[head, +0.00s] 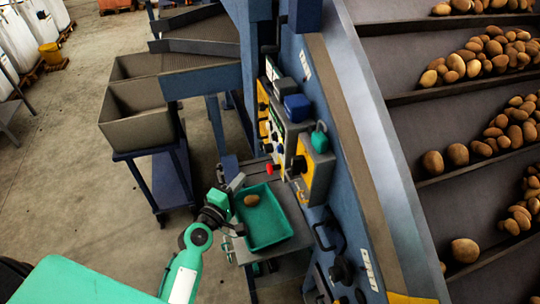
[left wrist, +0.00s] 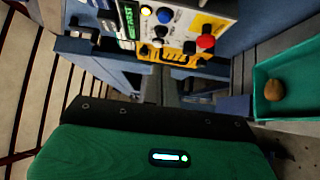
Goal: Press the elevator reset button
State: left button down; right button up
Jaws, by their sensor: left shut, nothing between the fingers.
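The control panel (head: 285,125) is on the side of the blue machine. In the left wrist view the panel face (left wrist: 208,22) shows a blue button (left wrist: 165,15), a red button (left wrist: 206,41), a lit yellow lamp (left wrist: 146,11) and several dark knobs. The labels are too small to read, so I cannot tell which one is the elevator reset. My left gripper (head: 236,183) is shut and empty, left of the panel and beside the green tray. In the left wrist view its fingers (left wrist: 163,86) point toward the panel, apart from it. My right gripper is not in view.
A green tray (head: 250,245) holding one potato (head: 251,200) sits on a small stand below the panel. A sloped conveyor (head: 400,65) with potatoes is at the right. A grey bin (head: 135,120) stands at the left. Open concrete floor (head: 80,170) lies left of the machine.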

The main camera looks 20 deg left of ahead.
pick_arm(q)
jog(key=w, duration=0.1)
jog(key=p, duration=0.3)
send_near(279, 149)
jog(key=w+a, duration=0.4)
jog(key=w, duration=0.1)
jog(key=w+d, duration=0.1)
jog(key=d, duration=0.1)
jog(key=w+d+f+p, duration=0.1)
jog(key=shift+w+d, duration=0.1)
jog(key=shift+d, duration=0.3)
